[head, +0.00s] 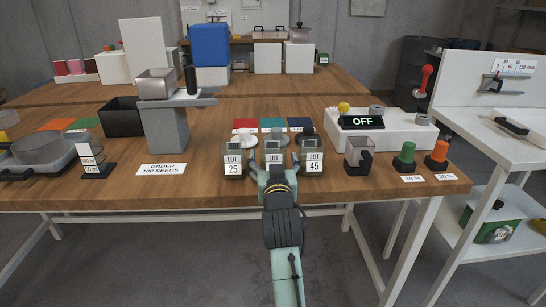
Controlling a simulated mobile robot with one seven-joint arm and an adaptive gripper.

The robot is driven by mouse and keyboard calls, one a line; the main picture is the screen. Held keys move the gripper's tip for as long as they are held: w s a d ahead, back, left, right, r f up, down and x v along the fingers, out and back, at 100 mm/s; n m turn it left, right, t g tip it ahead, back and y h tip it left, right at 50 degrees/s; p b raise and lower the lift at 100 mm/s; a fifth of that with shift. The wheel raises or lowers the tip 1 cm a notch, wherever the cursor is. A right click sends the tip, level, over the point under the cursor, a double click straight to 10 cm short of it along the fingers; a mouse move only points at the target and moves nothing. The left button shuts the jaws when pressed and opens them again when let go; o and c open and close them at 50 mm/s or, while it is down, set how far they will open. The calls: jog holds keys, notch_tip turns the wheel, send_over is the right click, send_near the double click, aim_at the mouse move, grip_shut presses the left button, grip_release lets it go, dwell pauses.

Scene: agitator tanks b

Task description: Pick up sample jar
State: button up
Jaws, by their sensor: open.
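Three small square jars with lot labels stand side by side near the front of the wooden table in the head view. The left jar (233,159) reads LOT 25 and the right jar (312,158) reads LOT 45. The middle jar (273,147) is partly hidden by my gripper, and its number cannot be read. Nothing marks one of them as the sample jar. My gripper (274,170) is open at the middle jar's front, low over the table edge. Whether its fingers touch or straddle that jar cannot be told.
Red (246,125), teal (272,125) and blue (300,124) pads lie behind the jars. A grey pedestal (167,130) stands left; the OFF display unit (385,130) is behind right.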

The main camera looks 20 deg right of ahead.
jog(key=shift+w+d, duration=0.1)
jog(key=shift+w, duration=0.45)
jog(key=c, duration=1.4)
